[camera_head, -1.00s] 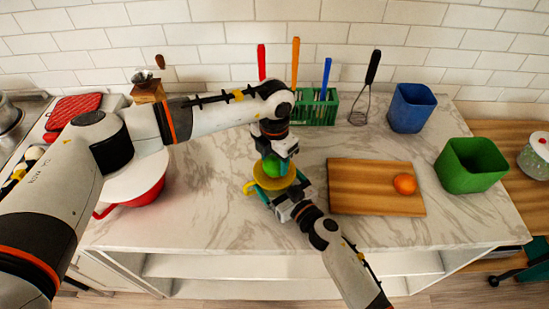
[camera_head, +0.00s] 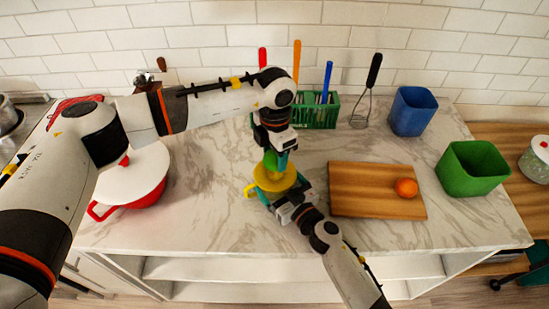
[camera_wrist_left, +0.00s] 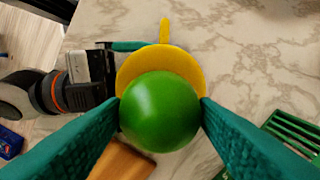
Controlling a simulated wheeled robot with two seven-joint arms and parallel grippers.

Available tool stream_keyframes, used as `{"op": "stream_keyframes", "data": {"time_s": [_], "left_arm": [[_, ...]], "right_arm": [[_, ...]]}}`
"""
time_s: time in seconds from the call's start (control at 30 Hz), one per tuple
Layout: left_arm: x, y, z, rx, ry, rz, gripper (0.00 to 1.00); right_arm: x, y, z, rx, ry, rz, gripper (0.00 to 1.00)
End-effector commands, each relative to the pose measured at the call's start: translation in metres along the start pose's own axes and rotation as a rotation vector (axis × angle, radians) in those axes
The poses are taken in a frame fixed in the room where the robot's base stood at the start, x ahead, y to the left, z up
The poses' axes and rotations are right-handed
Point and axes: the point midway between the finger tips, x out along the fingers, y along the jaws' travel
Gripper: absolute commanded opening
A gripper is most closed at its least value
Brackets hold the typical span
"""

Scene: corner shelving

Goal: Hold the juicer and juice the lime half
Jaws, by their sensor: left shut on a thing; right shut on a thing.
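The yellow juicer (camera_head: 272,181) is at the middle of the marble counter, left of the cutting board, with its handle pointing left. My right gripper (camera_head: 285,199) is shut on its near right side. My left gripper (camera_head: 277,160) comes from above and is shut on the green lime half (camera_wrist_left: 160,112), held between its teal fingers. The lime is directly over the juicer, whose rim also shows behind it in the left wrist view (camera_wrist_left: 165,62). The lime hides the juicer's centre, so I cannot tell how firmly they touch.
A wooden cutting board (camera_head: 365,198) with an orange fruit (camera_head: 406,188) lies to the right. Behind stand a green utensil rack (camera_head: 318,114), a whisk (camera_head: 362,105) and a blue bin (camera_head: 412,110). A green bin (camera_head: 472,168) is far right; a red pot with white lid (camera_head: 135,178) is left.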

Motion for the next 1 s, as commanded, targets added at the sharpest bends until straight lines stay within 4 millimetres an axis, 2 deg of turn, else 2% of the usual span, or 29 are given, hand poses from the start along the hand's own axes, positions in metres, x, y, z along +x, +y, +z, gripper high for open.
{"op": "stream_keyframes", "data": {"time_s": [0.5, 0.83, 0.87, 1.0], "left_arm": [[-0.042, -0.001, -0.001, 0.000, 0.003, -0.002, 0.32], [-0.046, 0.000, -0.001, 0.000, 0.003, -0.001, 0.32], [-0.046, 0.000, -0.001, 0.000, 0.003, -0.001, 0.32], [-0.046, 0.000, 0.000, 0.000, 0.003, -0.001, 0.32]], "right_arm": [[0.000, 0.000, 0.000, 0.000, 0.001, 0.000, 0.70], [0.000, 0.000, 0.000, 0.000, 0.001, 0.000, 0.70], [0.000, 0.000, 0.000, 0.000, 0.001, 0.000, 0.98], [0.000, 0.000, 0.000, 0.000, 0.001, 0.000, 1.00]]}}
